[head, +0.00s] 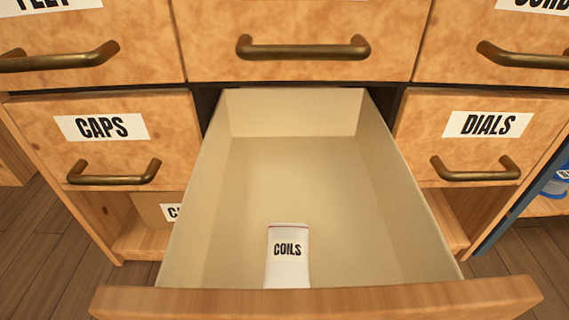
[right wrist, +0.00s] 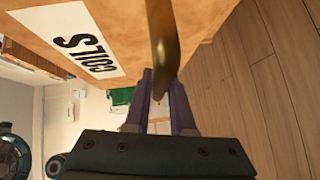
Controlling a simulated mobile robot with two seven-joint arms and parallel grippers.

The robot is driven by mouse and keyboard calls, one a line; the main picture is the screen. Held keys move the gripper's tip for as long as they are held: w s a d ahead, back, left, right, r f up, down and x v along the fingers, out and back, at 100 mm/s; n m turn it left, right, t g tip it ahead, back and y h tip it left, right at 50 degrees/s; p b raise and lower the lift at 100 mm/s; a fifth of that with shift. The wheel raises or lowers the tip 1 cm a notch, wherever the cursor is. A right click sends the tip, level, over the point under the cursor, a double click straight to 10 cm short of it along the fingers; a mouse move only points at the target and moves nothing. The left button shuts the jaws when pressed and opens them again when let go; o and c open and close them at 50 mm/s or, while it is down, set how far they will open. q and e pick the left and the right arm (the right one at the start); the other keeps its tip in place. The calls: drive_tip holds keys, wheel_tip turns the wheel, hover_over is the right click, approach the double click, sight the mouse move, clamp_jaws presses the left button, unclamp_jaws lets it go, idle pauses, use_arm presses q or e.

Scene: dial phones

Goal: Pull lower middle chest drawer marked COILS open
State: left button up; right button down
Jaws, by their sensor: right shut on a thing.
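The COILS drawer (head: 320,299) is pulled well out of the lower middle of the chest in the head view, its pale inside showing. A white packet marked COILS (head: 287,262) lies inside near the front. In the right wrist view, the drawer front with its COILS label (right wrist: 88,47) fills the upper left. My right gripper (right wrist: 163,85) is shut on the drawer's brass handle (right wrist: 163,40). The handle and gripper are hidden in the head view. My left gripper is not in view.
Closed drawers marked CAPS (head: 103,127) and DIALS (head: 487,124) flank the open one. A closed drawer with a brass handle (head: 303,48) is above it. Wooden floor (head: 50,250) shows at lower left, and blue items stand at the right edge.

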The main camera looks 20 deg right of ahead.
idle(0.3)
drive_tip(key=c, duration=0.8)
unclamp_jaws()
drive_tip(key=shift+o, duration=0.2)
drive_tip(key=shift+s, duration=0.15)
drive_tip(key=p+v, duration=0.2)
drive_tip(key=v, duration=0.7)
drive_tip(key=shift+s+d, duration=0.2)
drive_tip(key=shift+s, duration=0.15)
drive_tip(key=shift+r, duration=0.1)
